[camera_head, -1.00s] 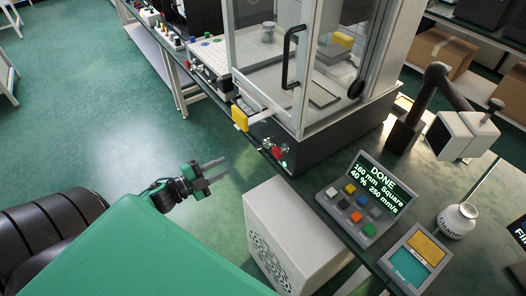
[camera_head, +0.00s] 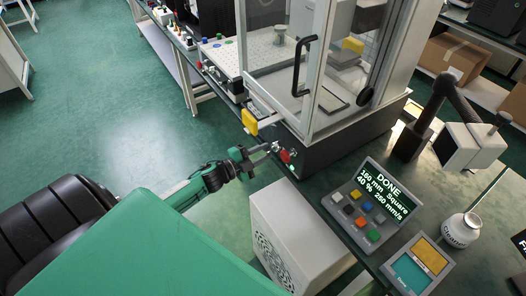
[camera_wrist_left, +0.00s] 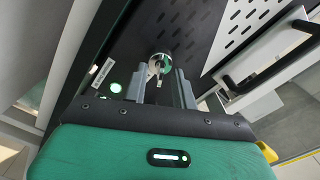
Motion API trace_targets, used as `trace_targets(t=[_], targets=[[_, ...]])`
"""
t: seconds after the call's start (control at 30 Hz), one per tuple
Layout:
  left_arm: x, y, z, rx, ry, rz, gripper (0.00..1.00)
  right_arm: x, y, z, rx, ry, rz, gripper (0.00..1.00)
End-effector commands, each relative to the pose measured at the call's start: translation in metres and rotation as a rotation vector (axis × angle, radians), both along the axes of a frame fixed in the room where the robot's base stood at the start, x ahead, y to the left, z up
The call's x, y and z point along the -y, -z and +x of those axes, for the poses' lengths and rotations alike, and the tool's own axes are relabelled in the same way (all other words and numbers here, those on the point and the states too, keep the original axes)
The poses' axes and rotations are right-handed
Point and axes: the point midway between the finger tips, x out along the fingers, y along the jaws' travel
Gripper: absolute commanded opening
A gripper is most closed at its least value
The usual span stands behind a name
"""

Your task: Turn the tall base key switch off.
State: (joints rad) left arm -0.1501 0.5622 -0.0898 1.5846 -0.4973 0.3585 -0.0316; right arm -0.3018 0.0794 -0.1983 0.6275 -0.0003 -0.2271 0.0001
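The key switch (camera_wrist_left: 160,66) shows in the left wrist view as a round metal lock with a key in it, on the dark base panel of the tall glass-walled machine (camera_head: 330,142). My left gripper (camera_wrist_left: 162,84) has its two fingers apart, one on each side of the key. I cannot tell whether either finger touches it. In the head view my left gripper (camera_head: 266,149) is at the machine's base, just left of a red knob (camera_head: 287,156), and the key is hard to make out there. My right gripper is not in view.
A lit green indicator (camera_wrist_left: 115,87) sits beside the key switch. A yellow block (camera_head: 249,122) juts out above the gripper. A white vented box (camera_head: 300,228) stands below, and a control panel (camera_head: 368,205) reading DONE is to the right. Open green floor lies to the left.

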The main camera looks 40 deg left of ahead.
Motion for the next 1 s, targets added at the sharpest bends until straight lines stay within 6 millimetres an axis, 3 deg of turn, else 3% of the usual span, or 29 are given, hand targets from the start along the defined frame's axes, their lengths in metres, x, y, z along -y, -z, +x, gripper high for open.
trace_targets(t=[0.37,0.5,1.0], targets=[[0.0017,0.0003,0.0039,-0.001,-0.001,-0.001,0.27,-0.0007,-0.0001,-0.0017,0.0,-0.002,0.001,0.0],[0.0016,0.0002,0.0039,0.0,0.0,0.0,0.0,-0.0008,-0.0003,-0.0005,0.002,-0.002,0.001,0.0],[0.0018,-0.0011,0.0037,-0.028,0.001,-0.062,0.0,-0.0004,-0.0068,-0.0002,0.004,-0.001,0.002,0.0]])
